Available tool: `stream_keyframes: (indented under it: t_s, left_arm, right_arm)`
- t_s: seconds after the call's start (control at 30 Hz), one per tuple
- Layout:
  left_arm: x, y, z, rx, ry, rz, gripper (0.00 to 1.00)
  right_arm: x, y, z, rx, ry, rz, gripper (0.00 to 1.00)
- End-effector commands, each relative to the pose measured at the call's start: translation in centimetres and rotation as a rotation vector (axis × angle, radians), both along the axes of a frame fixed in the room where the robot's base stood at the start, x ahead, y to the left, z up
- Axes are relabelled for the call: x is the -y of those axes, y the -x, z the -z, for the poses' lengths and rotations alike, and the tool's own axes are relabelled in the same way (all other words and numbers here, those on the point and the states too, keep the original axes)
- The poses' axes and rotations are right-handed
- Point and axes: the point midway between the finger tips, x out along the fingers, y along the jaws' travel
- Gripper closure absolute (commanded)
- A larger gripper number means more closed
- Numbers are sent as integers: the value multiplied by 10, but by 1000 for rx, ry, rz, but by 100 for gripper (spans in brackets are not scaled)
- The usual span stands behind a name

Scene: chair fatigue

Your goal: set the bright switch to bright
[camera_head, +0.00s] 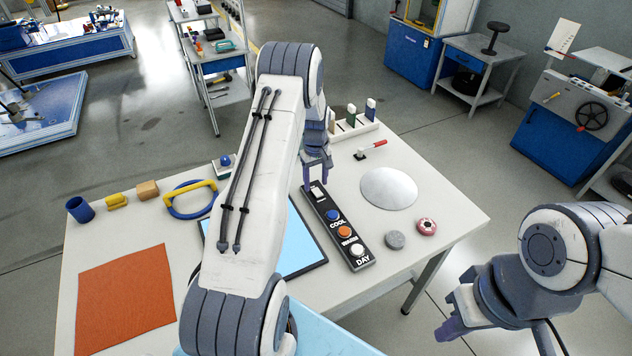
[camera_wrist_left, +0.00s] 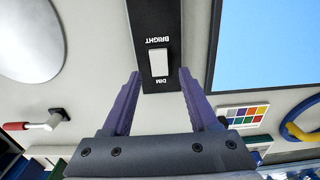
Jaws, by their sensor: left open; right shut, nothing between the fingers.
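A black switch panel (camera_head: 345,237) lies on the table, with blue, orange and white round buttons and the words COOL and DAY. At its far end is a white rocker switch (camera_head: 319,191). In the left wrist view the rocker (camera_wrist_left: 159,62) sits between the upside-down words BRIGHT, above it, and DIM, below it. I cannot tell which way it is tipped. My left gripper (camera_head: 317,182) is open over this end; its purple fingers (camera_wrist_left: 160,74) stand either side of the panel's rocker end. My right gripper (camera_head: 450,327) is shut and empty, off the table's right edge.
A blue-faced tablet (camera_head: 304,245) lies left, partly behind my arm. An orange cloth (camera_head: 125,300) covers the front left.

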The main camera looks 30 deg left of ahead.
Motion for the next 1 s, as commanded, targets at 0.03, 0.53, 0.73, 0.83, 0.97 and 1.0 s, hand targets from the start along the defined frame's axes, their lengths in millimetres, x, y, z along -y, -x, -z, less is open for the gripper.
stream_keyframes:
  t_s: [0.03,0.53,0.73,0.83,0.97,1.0]
  left_arm:
    - [0,0,5,-1,0,1,40]
    - [0,0,19,1,0,1,59]
    - [0,0,19,1,0,1,100]
    - [1,0,20,4,-9,0,100]
    - [2,2,22,33,-70,2,100]
    - [3,2,22,49,-96,3,100]
  right_arm:
    - [0,0,-4,0,0,0,100]
    - [0,0,-5,0,0,0,100]
    - [0,0,-5,0,0,0,100]
    - [0,0,-3,0,0,0,100]
    - [0,0,7,0,0,0,100]
    - [0,0,13,0,0,0,100]
